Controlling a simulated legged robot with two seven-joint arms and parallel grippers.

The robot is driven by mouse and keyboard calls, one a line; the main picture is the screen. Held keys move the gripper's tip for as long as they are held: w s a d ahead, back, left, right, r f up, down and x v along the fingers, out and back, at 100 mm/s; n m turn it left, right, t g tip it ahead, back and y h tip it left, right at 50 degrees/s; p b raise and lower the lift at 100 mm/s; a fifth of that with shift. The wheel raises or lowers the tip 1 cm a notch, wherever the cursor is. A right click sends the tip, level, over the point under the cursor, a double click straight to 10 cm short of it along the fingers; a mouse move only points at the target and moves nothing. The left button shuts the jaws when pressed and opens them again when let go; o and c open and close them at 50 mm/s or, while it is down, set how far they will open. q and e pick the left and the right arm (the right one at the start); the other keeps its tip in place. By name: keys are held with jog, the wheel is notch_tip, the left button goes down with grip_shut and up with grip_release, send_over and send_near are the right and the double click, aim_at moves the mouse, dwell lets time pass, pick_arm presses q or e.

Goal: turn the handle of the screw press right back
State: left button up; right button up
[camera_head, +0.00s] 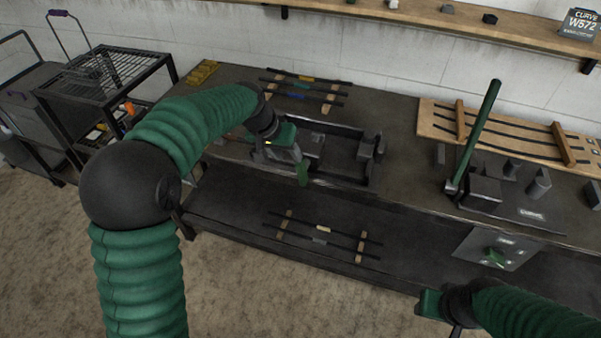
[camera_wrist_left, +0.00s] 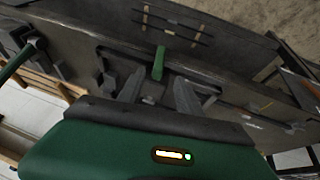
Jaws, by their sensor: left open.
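The screw press (camera_head: 345,182) is a low dark frame on the bench. Its green handle (camera_head: 303,172) points down at the frame's front edge; it also shows in the left wrist view (camera_wrist_left: 158,64). My left gripper (camera_head: 293,156) is above the left part of the frame, close to the handle. In the left wrist view its two grey fingers (camera_wrist_left: 160,85) are spread apart, with the handle showing between and just beyond their tips. I cannot tell whether they touch it. My right gripper (camera_head: 438,305) is low in front of the bench, away from the press; its fingers are unclear.
A bender with a long green lever (camera_head: 477,135) stands on the bench's right. Dark bars lie on wooden rests behind the press (camera_head: 305,88) and on the lower shelf (camera_head: 318,238). A panel with a green knob (camera_head: 495,257) is on the bench front. Black carts (camera_head: 110,72) stand left.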

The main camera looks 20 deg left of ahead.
aim_at(301, 173)
pick_arm(q)
jog(key=x, duration=1.4)
jog(key=shift+f, duration=0.1)
jog(key=shift+w+a, duration=0.1)
jog(key=shift+c, duration=0.3)
grip_shut()
